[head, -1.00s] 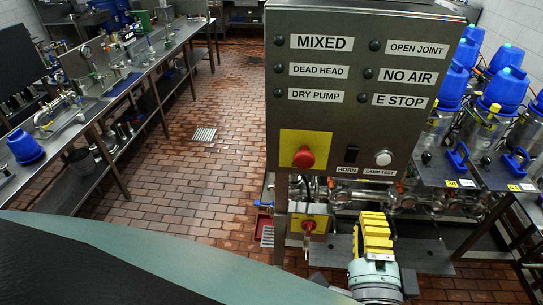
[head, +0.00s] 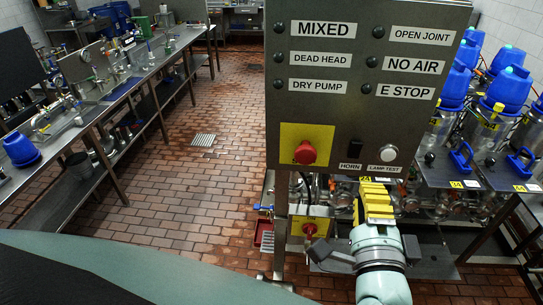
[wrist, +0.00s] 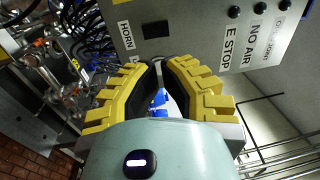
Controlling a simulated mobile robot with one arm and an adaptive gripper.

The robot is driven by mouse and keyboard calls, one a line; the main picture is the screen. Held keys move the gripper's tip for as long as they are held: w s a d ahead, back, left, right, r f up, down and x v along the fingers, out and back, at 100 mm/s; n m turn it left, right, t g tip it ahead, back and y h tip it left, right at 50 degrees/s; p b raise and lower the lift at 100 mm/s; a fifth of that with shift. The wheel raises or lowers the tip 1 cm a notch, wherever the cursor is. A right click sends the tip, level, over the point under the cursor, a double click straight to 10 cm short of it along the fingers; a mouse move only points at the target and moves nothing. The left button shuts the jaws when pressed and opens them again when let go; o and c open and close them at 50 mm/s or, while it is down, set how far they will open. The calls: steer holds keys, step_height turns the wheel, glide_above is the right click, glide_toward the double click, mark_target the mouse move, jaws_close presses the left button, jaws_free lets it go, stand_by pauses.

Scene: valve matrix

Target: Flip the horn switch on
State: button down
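The grey control panel (head: 340,110) carries a black HORN switch (head: 354,148) at its lower edge, above the label HORN. A white LAMP TEST button (head: 389,153) sits right of it. My yellow-fingered gripper (head: 375,183) is just below the panel's lower edge, slightly right of the switch in the head view. In the wrist view the dark switch (wrist: 155,29) is beyond the fingertips, and my gripper (wrist: 160,63) shows a narrow gap between its fingers with nothing held. The tips appear apart from the switch. I cannot tell which way the switch is set.
A red emergency button on a yellow plate (head: 305,152) is left of the switch. Pipework and blue-topped valves (head: 492,105) stand at the right. A long workbench (head: 120,90) is at the left, with clear brick floor (head: 200,185) between.

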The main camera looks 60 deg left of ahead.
mark_target(360, 150)
steer(key=x, duration=0.2)
steer(key=p+x, duration=0.1)
steer(key=x, duration=0.1)
steer(key=p+x, duration=0.1)
steer(key=x, duration=0.1)
steer(key=shift+r, duration=0.4)
steer(key=shift+w+a+p, duration=0.45)
steer(key=shift+p, duration=0.5)
steer(key=shift+w+a+p, duration=0.45)
steer(key=shift+a+p, duration=0.15)
steer(key=shift+p, duration=0.15)
steer(key=shift+w+a+f, duration=0.15)
steer(key=shift+w+a, duration=0.05)
steer(key=shift+a, duration=0.1)
